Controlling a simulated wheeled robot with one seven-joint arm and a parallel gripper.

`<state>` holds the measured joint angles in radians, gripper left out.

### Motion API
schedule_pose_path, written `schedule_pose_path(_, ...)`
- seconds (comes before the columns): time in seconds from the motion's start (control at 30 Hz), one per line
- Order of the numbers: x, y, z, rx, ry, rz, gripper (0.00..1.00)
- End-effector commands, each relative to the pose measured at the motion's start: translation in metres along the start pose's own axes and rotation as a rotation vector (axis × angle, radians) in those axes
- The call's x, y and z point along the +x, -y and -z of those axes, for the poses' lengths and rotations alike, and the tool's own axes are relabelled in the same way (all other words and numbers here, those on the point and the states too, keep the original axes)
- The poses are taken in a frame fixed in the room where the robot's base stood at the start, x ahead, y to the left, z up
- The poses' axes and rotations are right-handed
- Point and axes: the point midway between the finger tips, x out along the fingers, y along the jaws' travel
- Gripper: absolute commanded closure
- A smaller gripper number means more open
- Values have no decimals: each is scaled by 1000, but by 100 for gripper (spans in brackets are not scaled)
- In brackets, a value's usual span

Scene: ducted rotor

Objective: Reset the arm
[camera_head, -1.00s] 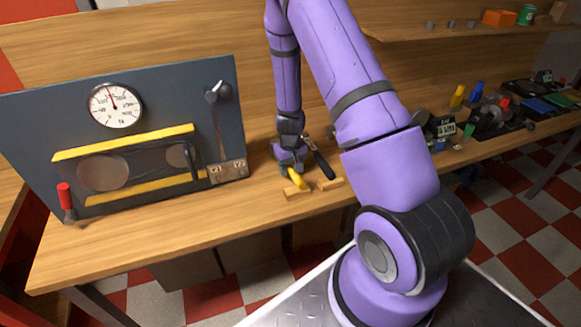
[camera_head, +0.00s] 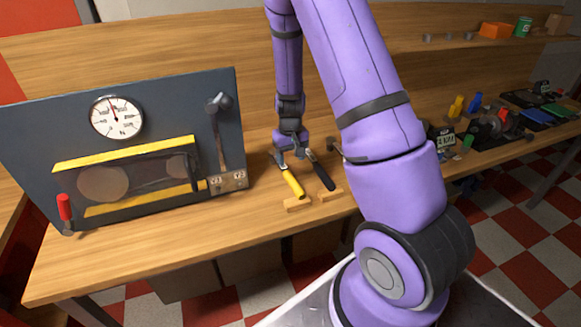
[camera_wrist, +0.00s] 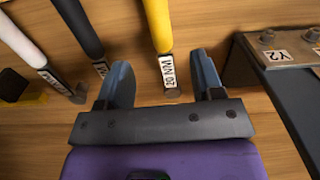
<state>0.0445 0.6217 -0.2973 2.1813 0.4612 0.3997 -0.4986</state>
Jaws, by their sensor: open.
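My purple arm comes down over the wooden bench (camera_head: 150,252) in the head view. My gripper (camera_head: 287,150) is just above the far end of a yellow-handled tool (camera_head: 293,184). In the wrist view my gripper (camera_wrist: 160,85) is open, its two blue-grey fingers apart with nothing held between them. The yellow tool also shows in the wrist view (camera_wrist: 158,25), with a white label reading "20 NM" between and beyond the fingers. A black-handled tool (camera_head: 321,172) lies to its right. In the wrist view a black handle (camera_wrist: 78,28) and a white handle (camera_wrist: 20,40) lie to the left.
A dark panel with a gauge (camera_head: 116,118), yellow bars, a lever (camera_head: 219,130) and a red handle (camera_head: 65,207) stands left of my gripper. A bracket marked Y2 (camera_wrist: 272,55) is close on the right in the wrist view. Small wooden blocks (camera_head: 298,204) support the handles. Several parts crowd the bench's right.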

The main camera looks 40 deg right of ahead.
Motion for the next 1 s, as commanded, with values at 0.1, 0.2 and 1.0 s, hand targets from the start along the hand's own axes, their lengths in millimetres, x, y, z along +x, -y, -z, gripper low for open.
schedule_pose_path(0.1,-11,0,0,0,-1,0,39)
schedule_pose_path(0.2,-14,0,0,-1,0,0,39)
schedule_pose_path(1.0,-171,56,-45,-70,-135,117,39)
